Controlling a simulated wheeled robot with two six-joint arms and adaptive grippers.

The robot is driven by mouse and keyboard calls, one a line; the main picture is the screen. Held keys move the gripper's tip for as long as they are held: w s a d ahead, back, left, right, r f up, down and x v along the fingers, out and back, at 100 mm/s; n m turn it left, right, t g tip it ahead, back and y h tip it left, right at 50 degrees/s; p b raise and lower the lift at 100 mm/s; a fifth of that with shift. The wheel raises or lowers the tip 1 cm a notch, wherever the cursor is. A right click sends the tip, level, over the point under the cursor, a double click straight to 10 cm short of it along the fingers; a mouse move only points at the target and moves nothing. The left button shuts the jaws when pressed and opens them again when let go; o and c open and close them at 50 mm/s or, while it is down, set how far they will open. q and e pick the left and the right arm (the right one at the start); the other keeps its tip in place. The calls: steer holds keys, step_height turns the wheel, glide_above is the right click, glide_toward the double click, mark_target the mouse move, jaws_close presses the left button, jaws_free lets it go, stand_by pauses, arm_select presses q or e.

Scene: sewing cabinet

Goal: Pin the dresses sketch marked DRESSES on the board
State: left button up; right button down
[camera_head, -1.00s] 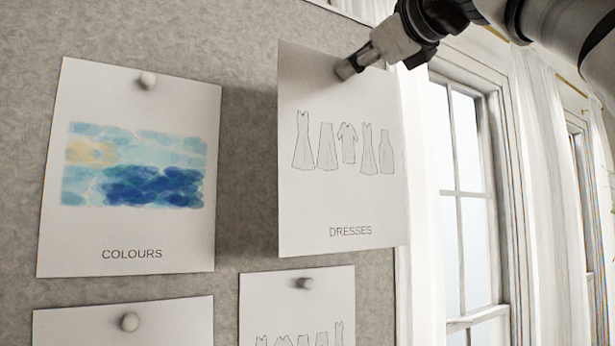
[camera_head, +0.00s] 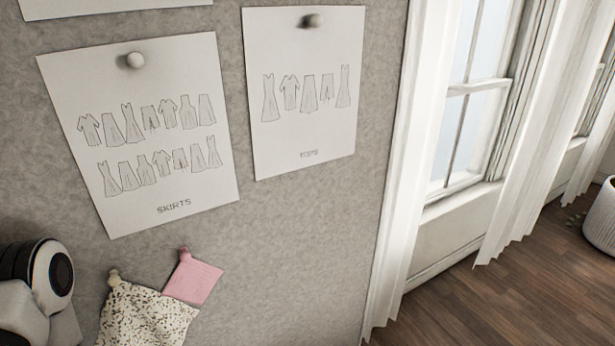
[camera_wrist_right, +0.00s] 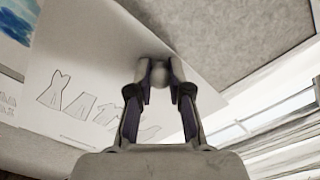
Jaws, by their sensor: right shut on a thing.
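The dresses sketch (camera_wrist_right: 75,60) shows in the right wrist view as a white sheet with a row of garment outlines; its label is out of sight there. My right gripper (camera_wrist_right: 159,70) is at the sheet, its two fingers closed around a pale round pin head (camera_wrist_right: 159,77). I cannot tell whether the sheet lies flat against the board. The grey board (camera_head: 290,225) fills much of the head view, which now looks at its lower part; the sketch and right gripper are outside that view. My left gripper is not in view.
A sheet marked SKIRTS (camera_head: 150,150) and another garment sheet (camera_head: 305,125) are pinned on the board. Below hang a speckled cloth (camera_head: 145,315) and a pink swatch (camera_head: 193,277). A white curtain (camera_head: 405,150) and a window stand to the right.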

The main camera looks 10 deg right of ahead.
steer(key=shift+w, duration=0.1)
steer(key=shift+w+a+r+p, duration=0.1)
steer(key=shift+w+p, duration=0.15)
steer(key=shift+p, duration=0.1)
steer(key=p+x, duration=0.9)
steer(key=shift+w, duration=0.4)
steer(key=shift+a, duration=0.1)
